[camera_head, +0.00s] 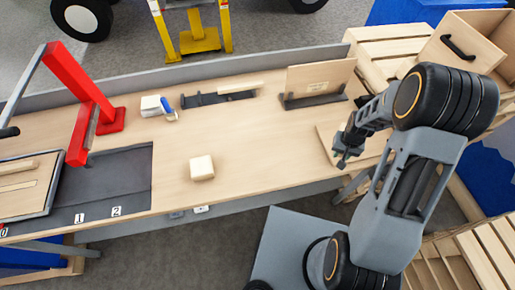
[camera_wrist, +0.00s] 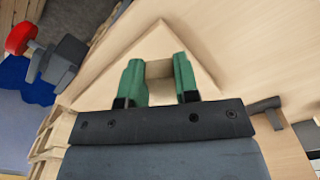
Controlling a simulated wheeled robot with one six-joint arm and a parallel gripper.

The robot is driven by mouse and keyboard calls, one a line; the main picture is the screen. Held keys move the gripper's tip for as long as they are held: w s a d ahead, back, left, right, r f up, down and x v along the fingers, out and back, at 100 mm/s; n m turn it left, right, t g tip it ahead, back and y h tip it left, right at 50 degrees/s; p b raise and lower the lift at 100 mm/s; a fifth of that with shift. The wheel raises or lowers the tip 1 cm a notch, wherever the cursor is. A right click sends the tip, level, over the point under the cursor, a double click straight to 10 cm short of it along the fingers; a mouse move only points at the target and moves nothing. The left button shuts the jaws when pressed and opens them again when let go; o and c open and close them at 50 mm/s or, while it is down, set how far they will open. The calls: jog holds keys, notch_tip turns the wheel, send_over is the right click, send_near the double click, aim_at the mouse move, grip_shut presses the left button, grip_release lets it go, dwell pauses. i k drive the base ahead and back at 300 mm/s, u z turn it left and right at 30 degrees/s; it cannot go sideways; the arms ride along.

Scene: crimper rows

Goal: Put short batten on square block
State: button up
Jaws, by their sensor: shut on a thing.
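The square block (camera_head: 202,168) is a small cream-coloured block sitting alone near the front edge of the bench, left of middle. My gripper (camera_head: 345,155) is over the right end of the bench, well to the right of the block. In the wrist view, the green fingers of my gripper (camera_wrist: 160,78) are shut on a pale wooden piece (camera_wrist: 159,69), which looks like the short batten. Only its end shows between the fingers, so its length is hidden. A flat pale board with a pointed corner (camera_wrist: 162,35) lies beneath it.
A red press (camera_head: 95,95) stands at the bench's left, beside a dark mat (camera_head: 125,175). A dark rack (camera_head: 205,99) with a pale strip and an upright board (camera_head: 318,77) line the back. The bench between my gripper and the block is clear.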

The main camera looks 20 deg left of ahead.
aim_at(201, 165)
jog(key=u, duration=0.05)
jog(key=i, duration=0.15)
jog(key=u, duration=3)
